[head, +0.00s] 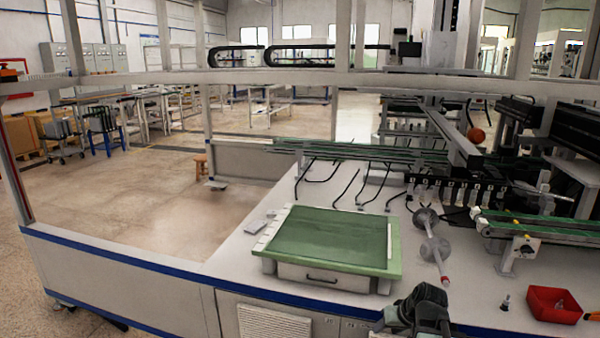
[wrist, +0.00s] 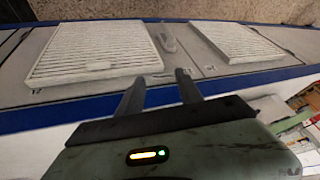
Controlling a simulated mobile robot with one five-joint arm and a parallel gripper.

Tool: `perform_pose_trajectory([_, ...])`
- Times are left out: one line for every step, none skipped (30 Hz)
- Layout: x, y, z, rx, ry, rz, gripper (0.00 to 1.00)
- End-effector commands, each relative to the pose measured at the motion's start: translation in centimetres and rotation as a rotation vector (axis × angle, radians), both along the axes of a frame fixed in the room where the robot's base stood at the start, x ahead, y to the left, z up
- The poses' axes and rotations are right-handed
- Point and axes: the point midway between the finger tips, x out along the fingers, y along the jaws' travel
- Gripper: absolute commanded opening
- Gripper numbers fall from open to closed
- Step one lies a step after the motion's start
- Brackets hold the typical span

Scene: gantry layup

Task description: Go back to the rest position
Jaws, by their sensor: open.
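My gripper (wrist: 158,82) shows in the wrist view with its two dark fingers apart and nothing between them. Beyond the fingers are the blue-edged side of the bench and two white slatted vent panels (wrist: 95,52). In the head view part of my arm shows at the bottom, right of centre, in front of the white bench (head: 240,262); the fingertips cannot be made out there.
A green-topped box (head: 335,240) with a drawer stands on the bench. Green conveyor rails (head: 540,228) stand at the right. Open floor (head: 150,200) lies at the left.

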Motion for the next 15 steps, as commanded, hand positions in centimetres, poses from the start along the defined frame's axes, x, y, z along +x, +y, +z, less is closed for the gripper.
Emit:
perform_pose_trajectory([-0.6, 2.8, -0.7, -0.014, 0.063, 0.026, 0.42])
perform_pose_trajectory([-1.1, 4.0, -1.0, -0.025, 0.102, 0.032, 0.42])
perform_pose_trajectory([-1.8, 5.5, -1.5, -0.043, 0.149, 0.041, 0.42])
perform_pose_trajectory([-2.2, 6.5, -1.7, -0.056, 0.181, 0.044, 0.42])
perform_pose_trajectory([-2.7, 7.5, -1.9, -0.071, 0.211, 0.046, 0.42])
perform_pose_trajectory([-3.3, 8.6, -2.2, -0.091, 0.248, 0.047, 0.42])
perform_pose_trajectory([-3.8, 9.4, -2.3, -0.107, 0.274, 0.048, 0.42])
perform_pose_trajectory([-4.3, 10.0, -2.5, -0.123, 0.298, 0.048, 0.42])
perform_pose_trajectory([-4.9, 10.9, -2.6, -0.146, 0.328, 0.046, 0.42])
perform_pose_trajectory([-5.3, 11.6, -2.7, -0.161, 0.349, 0.044, 0.42])
perform_pose_trajectory([-5.7, 12.2, -2.7, -0.179, 0.369, 0.041, 0.42])
perform_pose_trajectory([-6.3, 12.8, -2.9, -0.201, 0.392, 0.037, 0.42])
perform_pose_trajectory([-6.5, 12.4, -4.4, -0.195, 0.395, 0.032, 0.42])
perform_pose_trajectory([-6.6, 12.3, -5.2, -0.193, 0.401, 0.031, 0.42])
perform_pose_trajectory([-6.9, 12.2, -5.9, -0.193, 0.406, 0.031, 0.42])
